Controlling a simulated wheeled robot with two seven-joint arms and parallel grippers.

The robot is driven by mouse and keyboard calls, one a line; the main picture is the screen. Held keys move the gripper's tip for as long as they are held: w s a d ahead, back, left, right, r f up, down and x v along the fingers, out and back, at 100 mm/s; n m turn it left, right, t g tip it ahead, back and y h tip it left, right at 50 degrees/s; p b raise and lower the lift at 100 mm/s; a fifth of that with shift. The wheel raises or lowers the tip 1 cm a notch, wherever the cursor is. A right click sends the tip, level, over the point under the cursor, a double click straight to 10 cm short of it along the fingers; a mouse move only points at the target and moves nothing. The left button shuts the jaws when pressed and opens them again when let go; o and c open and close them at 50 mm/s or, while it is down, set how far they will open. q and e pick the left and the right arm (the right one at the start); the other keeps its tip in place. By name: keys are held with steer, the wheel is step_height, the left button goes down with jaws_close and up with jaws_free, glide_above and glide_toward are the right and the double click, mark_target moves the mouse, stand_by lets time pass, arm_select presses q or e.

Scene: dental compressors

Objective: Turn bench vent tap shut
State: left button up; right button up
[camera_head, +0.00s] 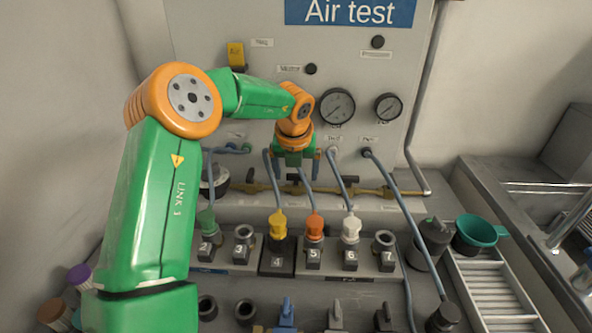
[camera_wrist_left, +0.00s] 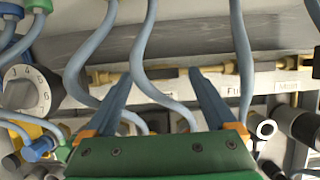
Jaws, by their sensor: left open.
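A brass pipe (camera_head: 348,189) with several small dark-handled taps runs along the foot of the grey panel. It also shows in the left wrist view (camera_wrist_left: 262,80). I cannot read which tap is the bench vent. My left gripper (camera_head: 296,172) is in front of this pipe, pointing at the panel. In the left wrist view its two blue-grey fingers (camera_wrist_left: 158,79) are spread and empty. A dark tap handle (camera_wrist_left: 160,74) shows between the fingertips, seemingly beyond them; contact cannot be told. The gripper hides part of the pipe in the head view. My right gripper is not in view.
Grey hoses (camera_head: 395,195) hang from the panel close around the gripper. Below stand numbered sockets with yellow (camera_head: 278,223), orange (camera_head: 314,227) and white (camera_head: 351,229) plugs. Two gauges (camera_head: 337,107) sit above. A green bowl (camera_head: 476,233) is at right.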

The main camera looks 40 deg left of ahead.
arm_select(q)
steer(key=shift+r, duration=0.1)
steer(key=c, duration=1.4)
steer(key=shift+s, duration=0.1)
steer(key=shift+a+m+t+h, duration=0.1)
steer(key=shift+m+t+h, duration=0.2)
steer(key=shift+m, duration=0.9)
steer(key=shift+r+m+h, duration=0.1)
steer(key=shift+m+h, duration=0.3)
steer(key=shift+m, duration=0.5)
steer(key=m, duration=0.1)
steer(key=m+h+p, duration=0.1)
steer(key=m, duration=0.1)
steer(key=m+h+p, duration=0.1)
steer(key=m, duration=0.1)
steer(key=shift+a+t, duration=0.3)
steer(key=shift+a, duration=0.05)
steer(key=m, duration=0.2)
steer(key=m+h+p, duration=0.2)
steer(key=m, duration=0.1)
steer(key=shift+a+m+g, duration=0.25)
steer(key=shift+m+g, duration=0.05)
steer(key=shift+g, duration=0.1)
